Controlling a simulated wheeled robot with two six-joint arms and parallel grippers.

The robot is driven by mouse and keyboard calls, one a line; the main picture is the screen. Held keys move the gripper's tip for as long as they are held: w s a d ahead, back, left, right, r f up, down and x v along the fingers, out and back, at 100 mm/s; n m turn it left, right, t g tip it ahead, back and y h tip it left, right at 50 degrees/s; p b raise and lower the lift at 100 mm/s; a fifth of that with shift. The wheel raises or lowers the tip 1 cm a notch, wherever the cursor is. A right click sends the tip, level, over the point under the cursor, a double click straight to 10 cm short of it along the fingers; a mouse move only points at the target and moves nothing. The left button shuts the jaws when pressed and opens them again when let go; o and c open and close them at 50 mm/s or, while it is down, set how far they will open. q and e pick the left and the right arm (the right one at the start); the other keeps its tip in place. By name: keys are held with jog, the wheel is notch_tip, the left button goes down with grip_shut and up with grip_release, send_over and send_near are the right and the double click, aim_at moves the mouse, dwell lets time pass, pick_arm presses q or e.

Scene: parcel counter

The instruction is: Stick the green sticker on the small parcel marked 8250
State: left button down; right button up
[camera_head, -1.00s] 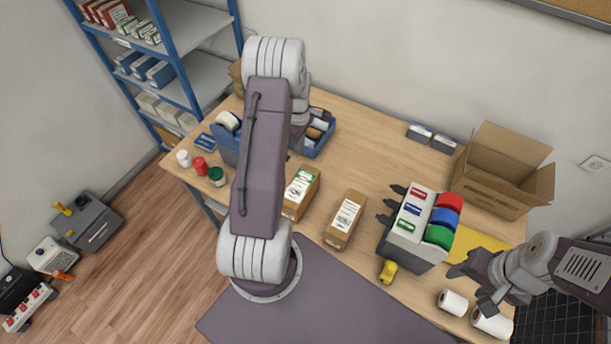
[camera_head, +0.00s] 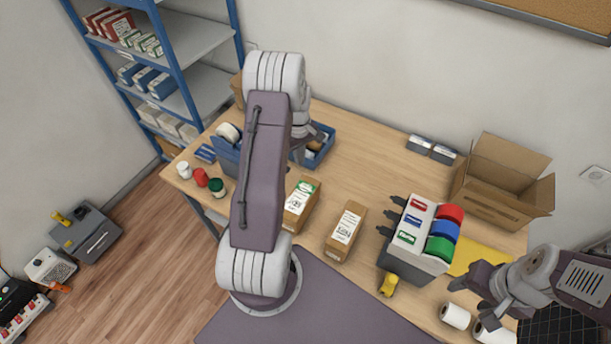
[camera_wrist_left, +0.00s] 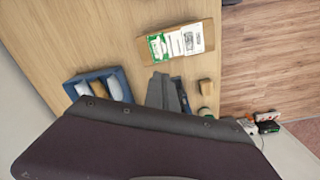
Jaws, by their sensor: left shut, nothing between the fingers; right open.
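A small brown parcel (camera_head: 297,215) lies on the table with a white label and a green sticker (camera_head: 306,187) at its far end. It also shows in the left wrist view (camera_wrist_left: 209,36), with the green sticker (camera_wrist_left: 158,46) beside the white label. A second small parcel (camera_head: 340,248) to its right has only a white label. The numbers are too small to read. A dispenser (camera_head: 407,266) holds red, blue and green rolls. My left gripper (camera_wrist_left: 172,92) is shut and empty, apart from the stickered parcel; my arm partly hides it in the head view. My right gripper (camera_head: 467,295) is open and empty, right of the dispenser.
An open carton (camera_head: 490,205) stands at the back right. Blue bins (camera_head: 322,150) are behind my left arm. Small jars (camera_head: 201,178) stand at the left edge. A yellow object (camera_head: 388,285) and white rolls (camera_head: 455,315) lie near the front.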

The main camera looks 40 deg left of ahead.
pick_arm(q)
jog(key=m, duration=0.4)
jog(key=m+b, duration=0.9)
jog(key=m, duration=0.1)
send_over(305, 187)
notch_tip(305, 187, down, 11)
jog(key=shift+w, duration=0.1)
jog(key=shift+r+p, duration=0.1)
jog(key=shift+p, duration=0.25)
jog(key=shift+f+b, duration=1.05)
jog(key=shift+f, duration=0.4)
